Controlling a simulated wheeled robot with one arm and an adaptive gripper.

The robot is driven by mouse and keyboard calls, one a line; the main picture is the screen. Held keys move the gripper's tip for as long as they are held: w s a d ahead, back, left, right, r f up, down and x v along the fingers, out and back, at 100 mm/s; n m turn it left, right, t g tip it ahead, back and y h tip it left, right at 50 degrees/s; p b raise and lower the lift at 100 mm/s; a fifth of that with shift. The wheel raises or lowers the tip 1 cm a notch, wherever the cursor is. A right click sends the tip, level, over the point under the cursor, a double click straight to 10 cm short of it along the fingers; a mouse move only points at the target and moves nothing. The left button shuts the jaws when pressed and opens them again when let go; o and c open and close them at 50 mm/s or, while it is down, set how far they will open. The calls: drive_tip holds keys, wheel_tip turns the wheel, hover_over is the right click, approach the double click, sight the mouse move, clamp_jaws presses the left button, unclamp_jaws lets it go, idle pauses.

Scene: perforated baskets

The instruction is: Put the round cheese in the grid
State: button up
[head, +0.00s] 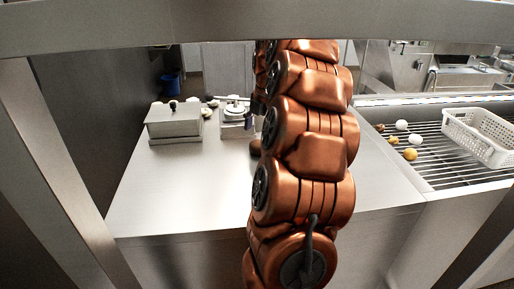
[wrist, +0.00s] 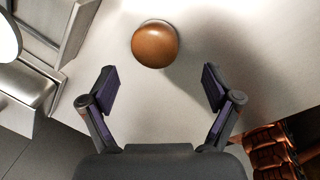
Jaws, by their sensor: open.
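A round brown object (wrist: 155,44), which looks like the round cheese, sits on the steel counter in the wrist view. In the head view a brown edge of it (head: 255,147) shows just left of my arm, which hides the rest. My gripper (wrist: 160,86) is open and empty. Its two fingers are spread apart, with the brown object beyond their tips and roughly centred between them. The grid (head: 433,176) is a slatted metal rack set in the counter at the right of the head view.
On the grid lie several small round items, including a yellow one (head: 410,154), and a white perforated basket (head: 478,137). A lidded steel box (head: 174,122) and a steel container (head: 234,131) stand at the back left. The front of the steel counter (head: 180,195) is clear.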

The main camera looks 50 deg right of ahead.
sight(258, 144)
drive_tip(key=shift+w+f, duration=0.2)
drive_tip(key=shift+f, duration=0.6)
drive_tip(key=shift+w+f, duration=0.25)
drive_tip(key=shift+f, duration=0.6)
drive_tip(key=shift+w+f, duration=0.2)
drive_tip(key=shift+f, duration=0.6)
drive_tip(key=c, duration=1.4)
